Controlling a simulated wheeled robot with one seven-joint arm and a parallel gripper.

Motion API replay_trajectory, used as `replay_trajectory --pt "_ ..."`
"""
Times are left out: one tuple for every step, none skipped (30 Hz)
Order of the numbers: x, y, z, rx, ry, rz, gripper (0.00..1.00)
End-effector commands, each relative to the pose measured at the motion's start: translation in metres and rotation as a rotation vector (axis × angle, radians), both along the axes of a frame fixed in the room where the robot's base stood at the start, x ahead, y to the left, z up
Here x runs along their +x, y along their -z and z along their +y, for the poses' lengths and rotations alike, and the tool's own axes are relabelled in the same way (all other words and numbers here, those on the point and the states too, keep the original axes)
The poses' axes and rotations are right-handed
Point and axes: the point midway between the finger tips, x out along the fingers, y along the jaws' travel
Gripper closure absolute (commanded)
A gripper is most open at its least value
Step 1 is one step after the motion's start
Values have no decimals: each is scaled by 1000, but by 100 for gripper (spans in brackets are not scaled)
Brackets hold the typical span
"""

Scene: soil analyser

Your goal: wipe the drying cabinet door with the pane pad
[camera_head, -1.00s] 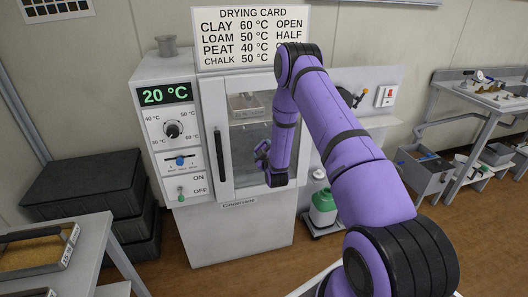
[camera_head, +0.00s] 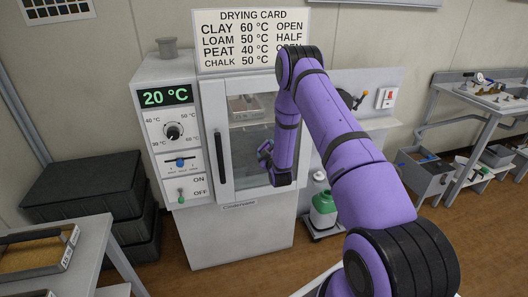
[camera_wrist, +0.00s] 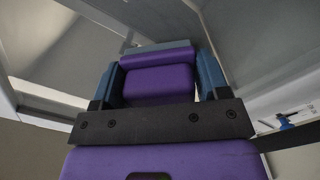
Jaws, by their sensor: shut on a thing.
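The drying cabinet door (camera_head: 246,178) is a pale frame around a glass pane, with a long black handle (camera_head: 220,160) at its left. It looks shut. My gripper (camera_head: 265,155) is in front of the lower right part of the pane in the head view. The pad cannot be made out in the head view. I cannot tell whether it touches the glass.
The cabinet front has a 20 °C display (camera_head: 166,96), a dial (camera_head: 173,131), a blue slider (camera_head: 180,162) and an ON/OFF switch (camera_head: 181,194). A drying card (camera_head: 250,40) stands on top. A green and white bottle (camera_head: 323,210) stands right of the cabinet. Black crates (camera_head: 90,185) are at left.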

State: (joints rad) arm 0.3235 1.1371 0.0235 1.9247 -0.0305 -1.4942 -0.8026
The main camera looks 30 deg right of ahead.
Motion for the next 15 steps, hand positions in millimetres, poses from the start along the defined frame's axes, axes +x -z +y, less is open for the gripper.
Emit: replay_trajectory --pt "-1 0 -4 -1 1 0 50" --pt "-2 0 -6 -2 1 1 50" --pt "-3 0 -9 -2 1 1 50" --pt "-4 0 -12 -1 1 0 50" --pt "-5 0 -14 -1 1 0 50" --pt "-5 0 -16 0 1 0 50" --pt "-6 0 -18 0 1 -1 50" --pt "-7 0 -20 -1 1 0 50" --pt "-7 0 -21 -1 1 0 50" --pt "-7 0 -22 -1 0 0 50" --pt "-7 0 -22 -1 0 0 50" --pt "-6 0 -23 -1 -1 0 50" --pt "-5 0 -23 -2 -1 0 50" --pt "-5 0 -23 -1 0 -1 50" --pt "-4 0 -23 -1 1 0 50"
